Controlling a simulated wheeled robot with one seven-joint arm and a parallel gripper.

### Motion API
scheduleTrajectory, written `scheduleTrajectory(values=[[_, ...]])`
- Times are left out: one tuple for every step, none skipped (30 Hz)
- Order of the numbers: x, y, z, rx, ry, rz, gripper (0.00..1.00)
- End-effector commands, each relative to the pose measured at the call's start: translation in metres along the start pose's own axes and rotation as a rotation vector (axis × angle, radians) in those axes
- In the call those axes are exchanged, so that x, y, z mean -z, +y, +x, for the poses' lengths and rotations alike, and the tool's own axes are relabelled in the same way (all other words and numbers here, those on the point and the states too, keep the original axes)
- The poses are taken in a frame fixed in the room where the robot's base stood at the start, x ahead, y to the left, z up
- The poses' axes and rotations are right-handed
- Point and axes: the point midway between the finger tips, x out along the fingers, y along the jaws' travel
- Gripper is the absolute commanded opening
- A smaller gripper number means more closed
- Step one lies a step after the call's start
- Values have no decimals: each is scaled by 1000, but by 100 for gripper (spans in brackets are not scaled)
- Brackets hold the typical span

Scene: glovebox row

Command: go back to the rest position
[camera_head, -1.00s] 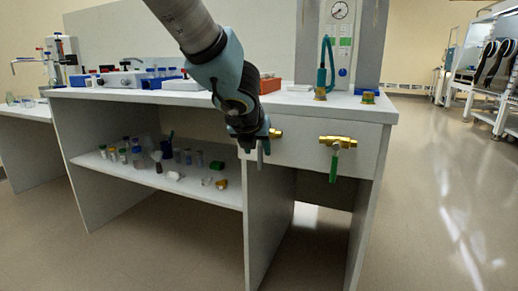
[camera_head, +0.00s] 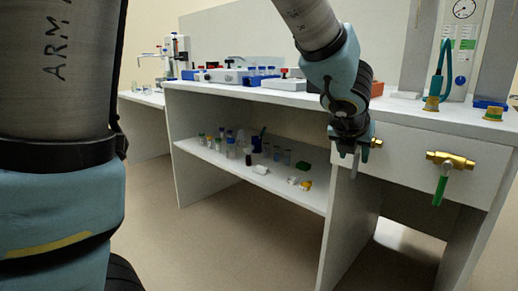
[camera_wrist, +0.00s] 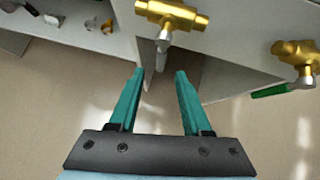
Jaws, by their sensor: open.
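My gripper (camera_head: 347,155) hangs in front of the bench's front panel, just left of a brass valve (camera_head: 376,143) that it partly hides in the head view. The brass valve (camera_wrist: 172,14) with a grey handle (camera_wrist: 163,40) lies beyond the fingertips. The fingers look apart from the handle, though the depth gap is hard to judge. No rest position is marked in view.
A second brass valve (camera_head: 450,161) with a green handle (camera_head: 440,190) sits to the right. The white bench (camera_head: 270,95) carries lab devices, and its lower shelf (camera_head: 225,163) holds several bottles and small items. The floor (camera_head: 165,245) in front is clear.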

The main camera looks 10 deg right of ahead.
Motion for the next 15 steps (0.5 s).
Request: scheduleTrajectory(values=[[1, 3, 0, -5, 3, -16, 48], [2, 8, 1, -12, 7, -38, 48], [5, 17, 2, -27, 15, -89, 48], [8, 27, 3, -43, 23, -143, 48], [12, 38, 4, -62, 33, -213, 48], [19, 58, 4, -97, 47, -332, 48], [26, 75, 5, -128, 58, -437, 48], [34, 93, 4, -163, 69, -557, 48], [47, 118, 3, -215, 79, -732, 48], [59, 138, 1, -259, 84, -875, 48], [70, 157, -2, -305, 85, -1020, 48], [88, 180, -7, -367, 82, -1219, 48], [101, 197, -12, -416, 74, -1371, 48], [116, 213, -17, -467, 63, -1527, 48], [135, 232, -25, -537, 42, -1733, 48]])
